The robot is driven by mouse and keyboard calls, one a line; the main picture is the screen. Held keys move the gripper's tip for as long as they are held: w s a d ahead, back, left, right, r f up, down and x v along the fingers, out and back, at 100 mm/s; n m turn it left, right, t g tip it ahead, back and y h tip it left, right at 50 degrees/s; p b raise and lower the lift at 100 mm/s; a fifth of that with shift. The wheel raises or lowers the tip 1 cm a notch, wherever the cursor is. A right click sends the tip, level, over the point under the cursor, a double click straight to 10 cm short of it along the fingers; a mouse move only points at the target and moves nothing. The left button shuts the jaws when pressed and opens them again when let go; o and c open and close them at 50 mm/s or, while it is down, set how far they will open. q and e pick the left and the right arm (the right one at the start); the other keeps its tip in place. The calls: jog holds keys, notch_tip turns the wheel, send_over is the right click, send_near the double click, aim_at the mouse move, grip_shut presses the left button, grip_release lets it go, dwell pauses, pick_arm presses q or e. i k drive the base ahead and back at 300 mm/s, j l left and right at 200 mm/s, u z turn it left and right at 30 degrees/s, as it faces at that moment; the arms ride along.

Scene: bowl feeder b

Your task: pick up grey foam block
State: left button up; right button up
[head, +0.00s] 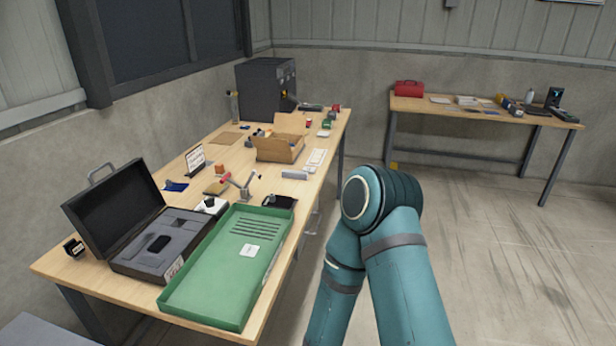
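A small light-grey block (295,174) lies flat near the right edge of the long wooden table, in front of an open cardboard box; it may be the grey foam block, though its material is too small to tell. An open black case (118,202) at the front left of the table also has a grey foam-like insert (150,254) with a dark oval shape in it. One of my teal arms rises to the right of the table, its bent joint highest. Neither of my grippers is in view.
A green tray (200,277) with a white label fills the table's front. A small clamp-like fixture (245,187), a cardboard box (279,149) and a dark cabinet (266,90) stand farther back. A second table (470,109) is along the far wall. The floor to the right is clear.

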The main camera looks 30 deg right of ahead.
aim_at(298, 175)
jog(key=k+l, duration=0.1)
jog(key=l, duration=0.9)
jog(key=i+l, duration=0.1)
jog(key=l, duration=0.2)
jog(key=i+l, duration=0.15)
jog(key=l, duration=0.15)
jog(key=i+l, duration=0.1)
jog(key=l, duration=0.25)
jog(key=i+l, duration=0.65)
jog(key=l, duration=0.2)
